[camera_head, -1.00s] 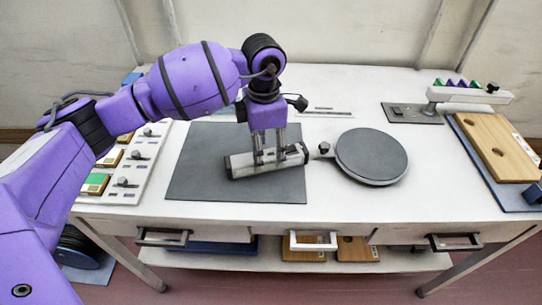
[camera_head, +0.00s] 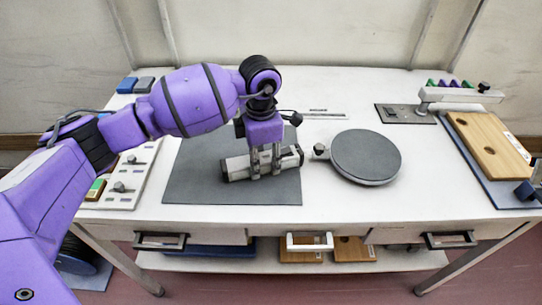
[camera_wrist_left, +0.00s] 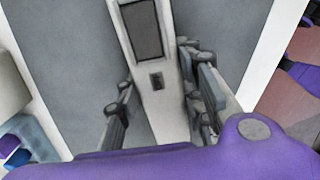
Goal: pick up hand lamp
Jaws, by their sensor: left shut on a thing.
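The hand lamp (camera_head: 235,167) is a pale grey-white bar with dark ends. It lies across the dark grey mat (camera_head: 195,185) on the white bench, left of the round plate. My left gripper (camera_head: 266,174) points down at its middle and is shut on it, one finger on each side. In the left wrist view the lamp (camera_wrist_left: 149,65) runs between the fingers, showing a dark window and a small switch. I see no clear gap between lamp and mat. My right gripper is not in view.
A round dark turntable (camera_head: 366,156) with a side knob stands close right of the lamp. A switch panel (camera_head: 125,185) is at the left. A wooden board (camera_head: 492,150) and a white-armed fixture (camera_head: 460,95) are at the right. Drawer handles (camera_head: 310,243) line the bench front.

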